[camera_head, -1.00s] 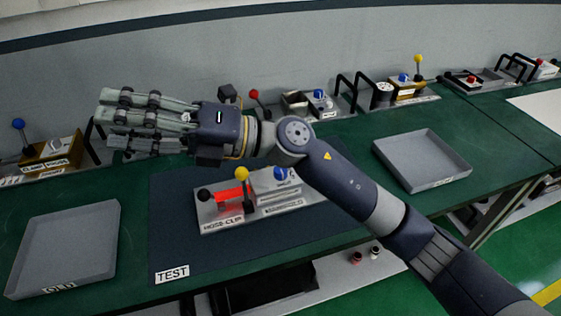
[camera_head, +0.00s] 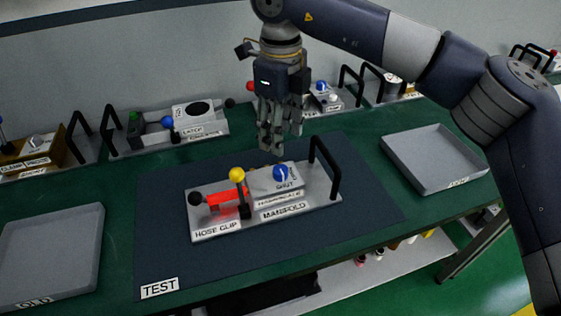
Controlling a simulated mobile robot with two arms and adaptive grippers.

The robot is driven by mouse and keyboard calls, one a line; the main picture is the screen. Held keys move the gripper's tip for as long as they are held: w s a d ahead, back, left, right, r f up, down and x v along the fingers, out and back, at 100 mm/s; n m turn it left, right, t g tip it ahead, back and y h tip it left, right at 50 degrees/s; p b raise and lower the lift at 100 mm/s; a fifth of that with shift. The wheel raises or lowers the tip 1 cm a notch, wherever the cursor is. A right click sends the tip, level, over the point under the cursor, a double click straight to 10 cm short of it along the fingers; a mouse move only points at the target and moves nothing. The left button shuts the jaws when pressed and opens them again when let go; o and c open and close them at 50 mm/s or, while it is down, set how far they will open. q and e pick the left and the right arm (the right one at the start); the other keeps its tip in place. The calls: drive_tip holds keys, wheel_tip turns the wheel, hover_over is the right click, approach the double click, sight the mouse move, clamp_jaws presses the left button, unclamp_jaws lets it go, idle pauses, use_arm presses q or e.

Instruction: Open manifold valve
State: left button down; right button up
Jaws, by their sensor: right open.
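The manifold unit (camera_head: 312,200) sits on the dark TEST mat (camera_head: 150,240) on the green bench. It carries a blue round valve knob (camera_head: 281,173) on a grey block labelled SHUT. To the left of the knob stand a yellow-balled lever (camera_head: 237,175), a red bar (camera_head: 226,197) and a black ball (camera_head: 195,199) by the HOSE CLIP label. A black handle stands at its right end. My right gripper (camera_head: 277,150) hangs fingers down, open and empty, just above and behind the blue knob, apart from it. My left gripper is out of view.
A grey tray (camera_head: 50,250) lies at the left and another (camera_head: 434,158) at the right. Several other units with black handles line the back by the wall, including a latch unit (camera_head: 195,121). The mat around the manifold is clear.

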sight(281, 169)
wheel_tip(281, 169, down, 9)
drive_tip(key=shift+f+p, duration=0.15)
drive_tip(key=shift+p, duration=0.65)
drive_tip(key=shift+c, duration=0.6)
drive_tip(key=c, duration=1)
